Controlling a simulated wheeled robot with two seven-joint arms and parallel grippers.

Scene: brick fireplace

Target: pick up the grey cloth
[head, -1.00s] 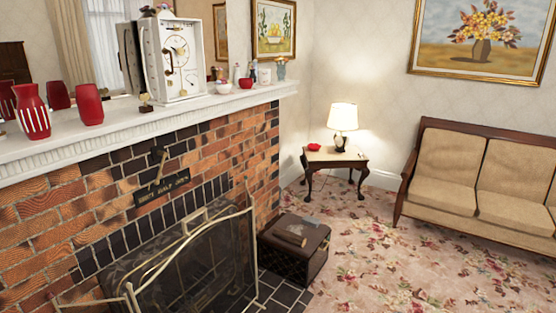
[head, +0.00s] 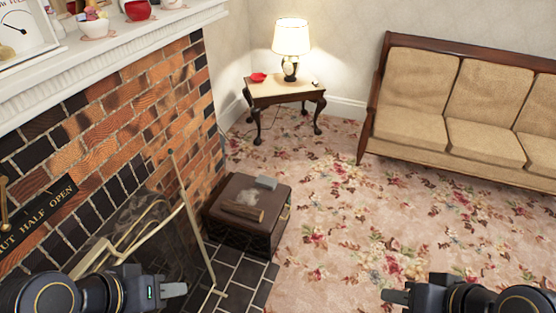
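A small grey folded piece (head: 266,183), which looks like the grey cloth, lies on top of a dark brown box (head: 243,231) beside the hearth. A brown wooden piece (head: 243,212) and a whitish blurred patch (head: 247,196) are next to it on the lid. My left gripper (head: 178,290) is at the bottom left, in front of the fire screen and apart from the box. My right gripper (head: 393,297) is at the bottom right, over the carpet. Both are seen side-on, so the gap between their fingers is not clear. Neither touches the cloth.
A gold-framed fire screen (head: 138,243) stands left of the box, against the brick fireplace (head: 130,110). A side table (head: 285,92) with a lamp (head: 291,40) stands behind. A beige sofa (head: 440,90) is at the right. The floral carpet (head: 345,225) is clear.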

